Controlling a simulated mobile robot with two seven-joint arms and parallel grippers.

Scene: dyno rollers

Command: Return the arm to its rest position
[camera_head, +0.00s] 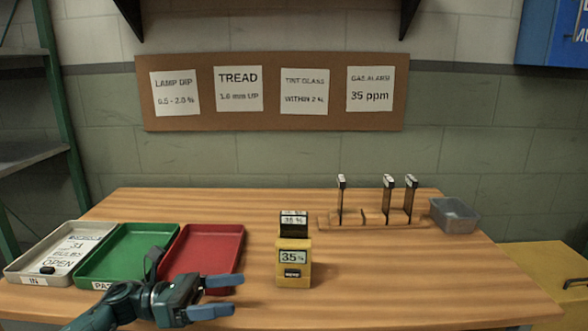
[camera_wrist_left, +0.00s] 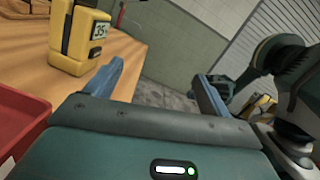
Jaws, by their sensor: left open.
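My left gripper (camera_head: 222,296) is at the front of the wooden table, in front of the red tray, with its two blue fingers pointing right. In the left wrist view the fingers (camera_wrist_left: 160,88) are spread apart with nothing between them. A yellow meter (camera_head: 293,262) reading 35 % stands upright to the right of the gripper, apart from it. The meter also shows in the left wrist view (camera_wrist_left: 76,40), beyond the left finger.
A grey tray (camera_head: 18,270) with a label and a small dark item, a green tray (camera_head: 127,236) and a red tray (camera_head: 208,234) line the left side. A rack (camera_head: 330,222) with upright dark-topped pieces and a grey bin (camera_head: 455,214) stand at the back right. The front right tabletop is clear.

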